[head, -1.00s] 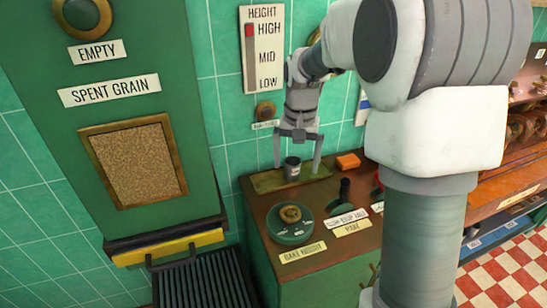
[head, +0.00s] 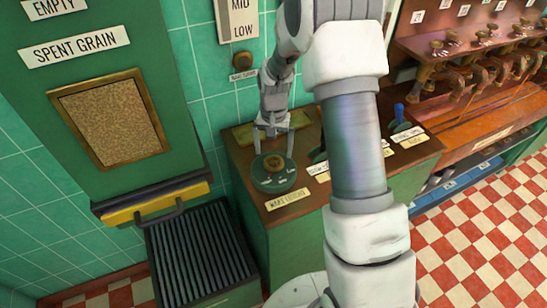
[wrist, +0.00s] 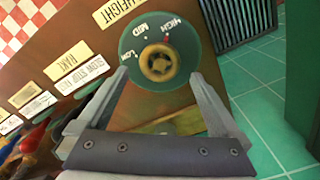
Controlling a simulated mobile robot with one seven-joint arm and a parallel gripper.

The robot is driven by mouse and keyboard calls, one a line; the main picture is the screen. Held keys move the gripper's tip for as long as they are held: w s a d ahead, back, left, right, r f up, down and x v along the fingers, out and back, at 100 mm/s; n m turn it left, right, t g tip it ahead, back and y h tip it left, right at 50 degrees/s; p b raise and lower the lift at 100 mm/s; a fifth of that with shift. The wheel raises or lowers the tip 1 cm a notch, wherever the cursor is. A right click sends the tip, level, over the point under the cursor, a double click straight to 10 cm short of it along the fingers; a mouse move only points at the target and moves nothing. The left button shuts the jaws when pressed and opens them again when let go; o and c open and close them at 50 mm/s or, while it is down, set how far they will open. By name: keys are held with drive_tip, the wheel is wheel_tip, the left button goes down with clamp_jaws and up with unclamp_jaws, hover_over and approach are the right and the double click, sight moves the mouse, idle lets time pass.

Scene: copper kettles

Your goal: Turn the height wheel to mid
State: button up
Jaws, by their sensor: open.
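The height wheel (head: 274,164) is a round green dial with a brass knob on the brown counter top. In the wrist view the wheel (wrist: 160,62) shows LOW, MID and HIGH marks around the knob. A small red mark lies near HIGH; its exact setting is hard to read. My gripper (head: 273,154) is open, pointing down at the wheel. In the wrist view my gripper's fingertips (wrist: 158,72) stand apart on either side of the knob, with nothing held. I cannot tell whether they touch the wheel. The wall height gauge (head: 240,18) shows only MID and LOW; its top is cut off.
The brown counter (head: 303,182) also carries a green tray (head: 240,133) behind my gripper and a blue-handled lever (head: 399,112) to the right. My arm hides part of the counter. A black slatted grate (head: 197,250) stands at the front left.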

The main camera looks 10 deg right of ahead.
sight(274, 161)
drive_tip(key=shift+f, duration=2.35)
drive_tip(key=c, duration=1.2)
drive_tip(key=shift+n, duration=0.3)
drive_tip(key=n+b, duration=0.2)
drive_tip(key=n, duration=0.2)
drive_tip(key=shift+f, duration=0.1)
drive_tip(key=shift+n+b, duration=0.65)
drive_tip(key=shift+n, duration=1.95)
